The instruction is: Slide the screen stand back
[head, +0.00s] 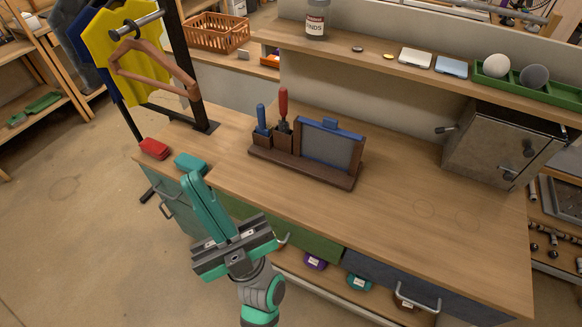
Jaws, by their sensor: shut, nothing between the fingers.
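The screen stand (325,172) sits on the wooden counter, a little left of its middle. It has a dark wooden base, with a grey panel (330,150) topped by a blue bar and tab standing upright in it. At its left end are small wooden holders (272,137) with a blue-handled tool (261,118) and a red-handled tool (283,104). My gripper (194,180) is shut and empty, its teal fingers pointing up in the picture. It appears near the counter's front left edge, to the left of the stand and apart from it.
A red block (154,149) and a teal block (190,162) lie at the counter's left end. A black post with hanging shirts (117,50) stands behind them. A metal box (500,143) is at the back right. The counter (400,235) right of the stand is clear.

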